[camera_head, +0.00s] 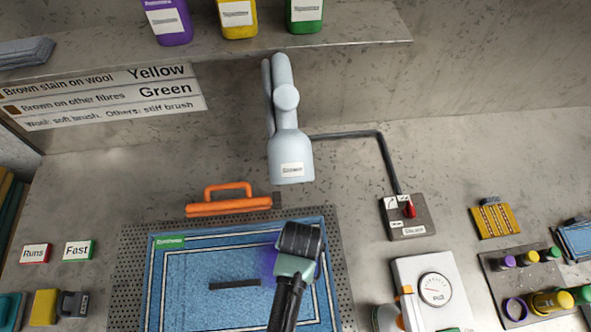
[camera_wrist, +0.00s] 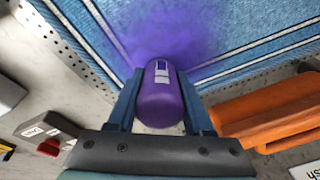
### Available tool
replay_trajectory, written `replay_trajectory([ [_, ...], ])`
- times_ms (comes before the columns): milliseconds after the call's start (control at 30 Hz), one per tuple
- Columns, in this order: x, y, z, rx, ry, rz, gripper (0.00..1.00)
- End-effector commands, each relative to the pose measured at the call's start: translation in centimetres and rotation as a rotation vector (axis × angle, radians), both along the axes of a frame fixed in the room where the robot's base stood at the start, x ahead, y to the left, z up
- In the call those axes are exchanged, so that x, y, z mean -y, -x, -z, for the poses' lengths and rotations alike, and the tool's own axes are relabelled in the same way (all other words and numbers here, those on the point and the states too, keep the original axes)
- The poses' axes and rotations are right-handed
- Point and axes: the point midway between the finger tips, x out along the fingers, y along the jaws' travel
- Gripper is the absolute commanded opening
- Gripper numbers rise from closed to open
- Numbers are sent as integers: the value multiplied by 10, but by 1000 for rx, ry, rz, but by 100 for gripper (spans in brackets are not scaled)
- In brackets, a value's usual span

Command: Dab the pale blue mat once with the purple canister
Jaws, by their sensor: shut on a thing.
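My gripper (camera_head: 299,245) is over the right part of the blue bordered mat (camera_head: 190,302) on the bench. In the wrist view my gripper (camera_wrist: 160,78) is shut on a purple canister (camera_wrist: 160,102) with a white label, its far end towards the mat (camera_wrist: 215,20). A purple haze shows on the mat around that end. I cannot tell whether the canister touches the mat. In the head view the canister is hidden by my gripper. A dark streak (camera_head: 234,284) lies on the mat, left of my gripper.
An orange handle (camera_head: 230,204) lies behind the mat. A pale nozzle (camera_head: 290,158) hangs above the bench. A switch box (camera_head: 407,217) and dial (camera_head: 435,289) stand to the right. Another purple canister (camera_head: 168,22) stands on the shelf. A smaller blue mat (camera_head: 577,240) lies far right.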

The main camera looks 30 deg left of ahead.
Motion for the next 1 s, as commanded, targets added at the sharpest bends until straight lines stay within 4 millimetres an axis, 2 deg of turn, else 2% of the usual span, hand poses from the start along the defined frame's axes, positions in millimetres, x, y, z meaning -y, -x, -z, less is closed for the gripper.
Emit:
replay_trajectory([
  [467,0,2,1,-5,1,0,2],
  [1000,0,1,-34,-2,0,0,2],
])
